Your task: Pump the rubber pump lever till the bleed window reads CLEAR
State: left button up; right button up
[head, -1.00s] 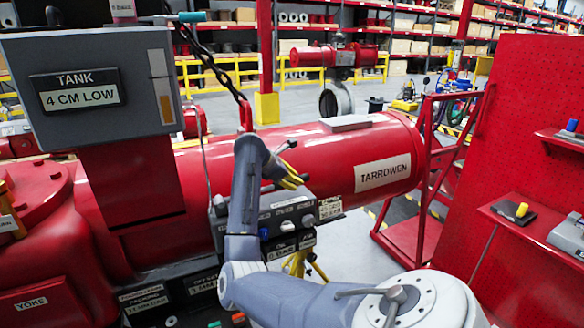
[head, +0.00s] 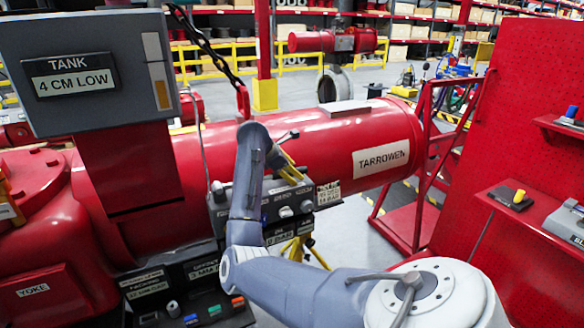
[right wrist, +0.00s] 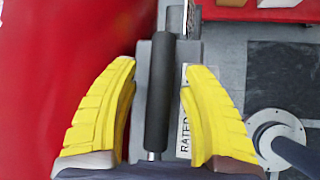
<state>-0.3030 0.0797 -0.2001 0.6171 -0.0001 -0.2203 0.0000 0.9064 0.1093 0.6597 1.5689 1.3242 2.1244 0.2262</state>
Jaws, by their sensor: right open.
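The pump lever, a black rubber-sleeved bar (right wrist: 158,95), stands upright in the middle of the right wrist view. My right gripper (right wrist: 158,100) is open, with one yellow finger on each side of the lever and gaps between fingers and sleeve. In the head view the right gripper (head: 290,168) is above a grey control box (head: 285,208) beside the red cylinder; my forearm hides part of that box. I cannot make out a bleed window reading CLEAR. My left gripper is not in view.
A grey tank box (head: 85,75) reads "4 CM LOW" at the left. The red cylinder (head: 320,150) marked TARROWEN runs behind my right arm. A red pegboard (head: 535,110) with shelves stands at the right. A panel with coloured buttons (head: 213,310) is below left.

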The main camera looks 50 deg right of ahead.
jog(key=v, duration=1.2)
dwell(0.4)
